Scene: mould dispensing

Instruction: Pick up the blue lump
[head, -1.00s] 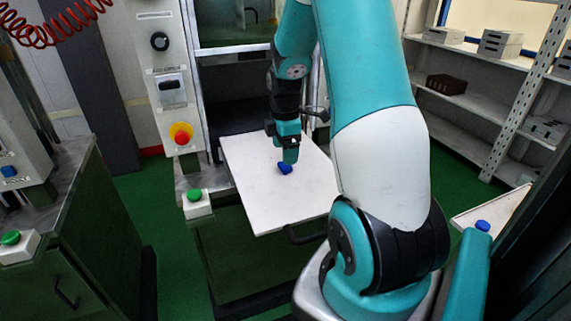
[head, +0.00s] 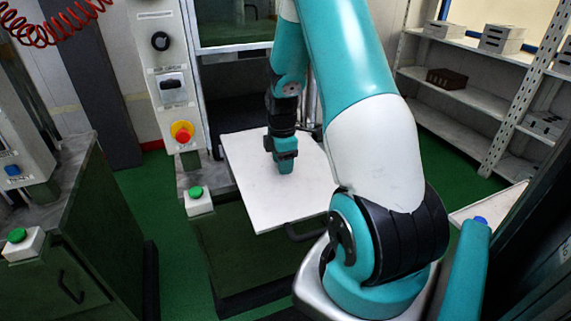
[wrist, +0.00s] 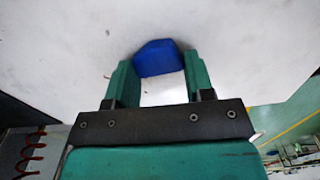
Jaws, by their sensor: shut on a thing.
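The blue lump (wrist: 158,57) shows in the wrist view between the two green fingertips of my gripper (wrist: 156,72), which are closed against its sides. Its far end sticks out past the tips. In the head view my gripper (head: 284,169) points down over the white board (head: 250,190), and the lump is hidden behind the fingers. I cannot tell whether the lump still touches the board.
The board juts out in front of a dark machine opening. A control panel with a red stop button (head: 183,136) and a green button (head: 196,192) is left of it. A small blue thing (head: 481,220) shows by a white surface at right. Shelves (head: 465,95) stand back right.

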